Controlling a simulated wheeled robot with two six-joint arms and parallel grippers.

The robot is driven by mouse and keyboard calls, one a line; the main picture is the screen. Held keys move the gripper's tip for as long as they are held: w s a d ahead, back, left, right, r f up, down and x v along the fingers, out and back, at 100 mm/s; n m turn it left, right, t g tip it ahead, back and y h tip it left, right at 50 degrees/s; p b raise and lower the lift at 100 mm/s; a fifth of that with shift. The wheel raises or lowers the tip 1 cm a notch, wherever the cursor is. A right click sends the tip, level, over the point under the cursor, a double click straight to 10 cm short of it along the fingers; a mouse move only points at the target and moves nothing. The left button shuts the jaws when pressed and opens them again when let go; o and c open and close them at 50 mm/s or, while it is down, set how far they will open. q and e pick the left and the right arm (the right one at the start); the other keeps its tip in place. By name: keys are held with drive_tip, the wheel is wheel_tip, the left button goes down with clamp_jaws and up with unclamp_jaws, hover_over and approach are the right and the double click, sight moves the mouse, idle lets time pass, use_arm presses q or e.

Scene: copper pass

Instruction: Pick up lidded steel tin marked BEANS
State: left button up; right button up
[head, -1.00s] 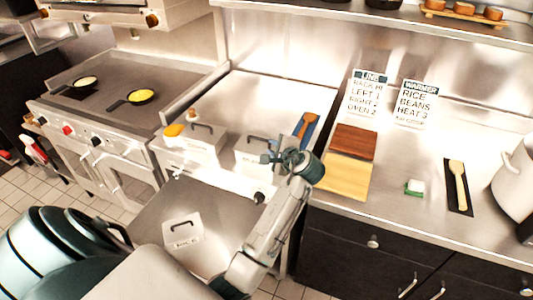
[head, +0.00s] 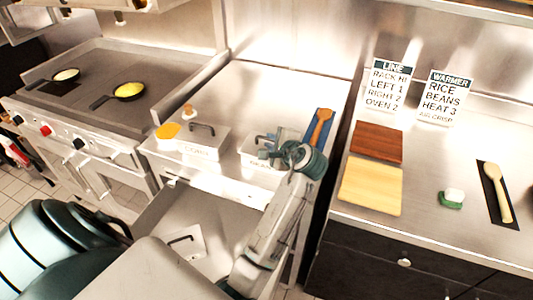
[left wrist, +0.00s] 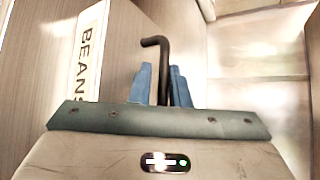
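The lidded steel tin marked BEANS (head: 258,163) stands on the steel counter, left of a blue strip with a wooden-handled tool. My left gripper (head: 275,146) is at its lid and hides part of it. In the left wrist view the BEANS label (left wrist: 90,50) is at the left. The tin's black bent handle (left wrist: 158,42) stands between the blue fingers of my left gripper (left wrist: 161,85). My right gripper is not in view.
Another lidded tin (head: 203,140) stands to the left, with an orange-topped item (head: 168,131) by it. A lidded tin (head: 186,241) sits lower, in front. Cutting boards (head: 370,186) lie to the right. Pans (head: 130,90) are on the griddle at the left.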

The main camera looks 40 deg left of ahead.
use_arm(q)
drive_tip(key=shift+s+d, duration=0.15)
drive_tip(key=shift+d, duration=0.05)
drive_tip(key=shift+s+d+r, duration=0.15)
drive_tip(key=shift+d+r, duration=0.05)
drive_tip(key=shift+d, duration=0.1)
clamp_jaws()
drive_tip(key=shift+f, duration=0.1)
drive_tip(key=shift+s, duration=0.1)
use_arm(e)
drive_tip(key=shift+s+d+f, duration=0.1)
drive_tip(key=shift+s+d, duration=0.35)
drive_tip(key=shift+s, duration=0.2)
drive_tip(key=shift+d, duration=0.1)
